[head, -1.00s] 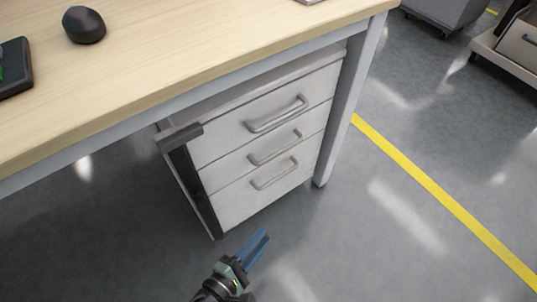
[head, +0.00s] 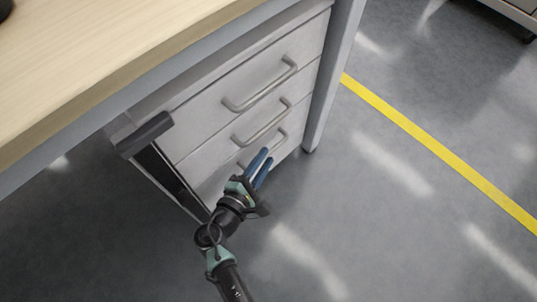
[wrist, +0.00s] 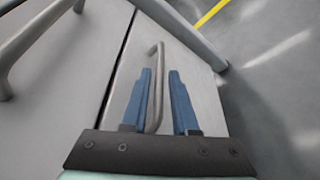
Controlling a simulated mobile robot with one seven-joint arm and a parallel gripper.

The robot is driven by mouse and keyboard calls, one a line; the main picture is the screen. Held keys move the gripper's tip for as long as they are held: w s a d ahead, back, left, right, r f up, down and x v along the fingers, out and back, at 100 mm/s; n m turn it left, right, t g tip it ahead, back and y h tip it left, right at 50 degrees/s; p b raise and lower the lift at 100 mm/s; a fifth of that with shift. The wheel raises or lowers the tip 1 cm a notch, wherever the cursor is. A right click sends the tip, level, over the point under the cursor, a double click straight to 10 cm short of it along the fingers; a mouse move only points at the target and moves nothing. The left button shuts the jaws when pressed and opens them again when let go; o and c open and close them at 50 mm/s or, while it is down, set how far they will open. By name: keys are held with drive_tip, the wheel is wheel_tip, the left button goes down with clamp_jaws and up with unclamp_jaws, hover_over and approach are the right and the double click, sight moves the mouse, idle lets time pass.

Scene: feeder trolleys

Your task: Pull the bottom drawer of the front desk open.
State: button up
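The front desk (head: 120,78) has a light wood top and a grey drawer unit with three drawers under its right end. The bottom drawer (head: 212,186) is closed, flush with the drawers above it. Its bar handle (head: 283,137) is partly hidden behind my gripper (head: 262,161) in the head view. In the wrist view my gripper (wrist: 162,80) is open, with its two blue fingers apart. The handle (wrist: 153,75) shows between the fingers, nearer the left finger. I cannot tell whether a finger touches it.
The middle drawer's handle (head: 265,122) and the top drawer's handle (head: 262,84) stick out just above. A grey desk leg (head: 328,80) stands right of the drawers. The floor (head: 370,230) in front is clear, crossed by a yellow line (head: 440,150).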

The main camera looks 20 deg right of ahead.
sight(269, 153)
drive_tip(key=shift+b+x, duration=0.4)
drive_tip(key=shift+x, duration=1.15)
drive_tip(key=shift+a, duration=0.1)
drive_tip(key=shift+c, duration=0.3)
clamp_jaws()
